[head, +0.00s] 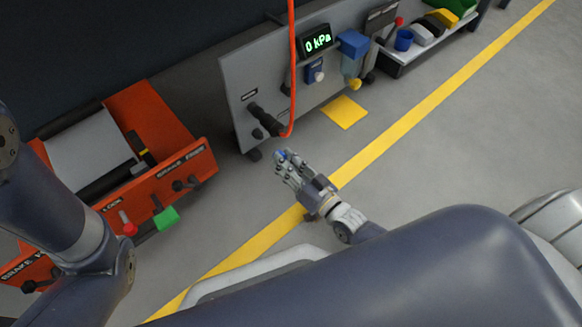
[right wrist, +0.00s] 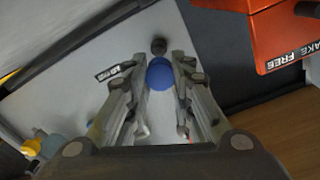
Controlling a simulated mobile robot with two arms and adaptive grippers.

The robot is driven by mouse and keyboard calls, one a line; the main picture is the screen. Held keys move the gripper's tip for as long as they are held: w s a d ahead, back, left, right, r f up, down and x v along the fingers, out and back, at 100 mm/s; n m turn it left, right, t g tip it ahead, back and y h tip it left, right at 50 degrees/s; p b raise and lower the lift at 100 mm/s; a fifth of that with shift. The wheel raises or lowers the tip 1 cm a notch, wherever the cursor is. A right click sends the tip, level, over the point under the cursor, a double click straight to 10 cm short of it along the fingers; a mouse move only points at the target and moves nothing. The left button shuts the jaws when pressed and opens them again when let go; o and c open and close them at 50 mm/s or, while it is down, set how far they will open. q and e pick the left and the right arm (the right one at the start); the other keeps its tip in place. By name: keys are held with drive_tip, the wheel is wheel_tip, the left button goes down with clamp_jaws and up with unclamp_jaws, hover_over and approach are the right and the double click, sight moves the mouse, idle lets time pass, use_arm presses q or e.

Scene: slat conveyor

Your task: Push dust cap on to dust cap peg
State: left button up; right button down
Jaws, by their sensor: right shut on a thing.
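In the right wrist view the blue cap (right wrist: 160,75) sits between the two fingertips of my right gripper (right wrist: 160,78). A dark round stub (right wrist: 158,46) on the panel shows just beyond the cap, apart from it in the picture. It looks like the dust cap peg; the gap in depth is unclear. My left gripper is out of view.
The grey panel (head: 235,75) bears a pressure display (head: 317,41) reading 0 kPa and a red hose (head: 292,70) on a black coupling. An orange unit (head: 160,120) with levers stands at left. A shelf with bins (head: 403,39) is at upper right. The floor near my gripper is clear.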

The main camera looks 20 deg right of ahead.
sight(262, 139)
drive_tip(key=shift+b+x, duration=0.45)
drive_tip(key=shift+x, duration=2.4)
drive_tip(key=shift+x, duration=0.85)
drive_tip(key=c, duration=1.3)
unclamp_jaws()
drive_tip(key=shift+d+f, duration=0.1)
drive_tip(key=shift+s, duration=0.1)
drive_tip(key=v, duration=1)
drive_tip(key=shift+s+d, duration=0.15)
drive_tip(key=shift+s, duration=0.15)
drive_tip(key=shift+s+d, duration=0.2)
drive_tip(key=shift+s, duration=0.4)
drive_tip(key=shift+r, duration=0.2)
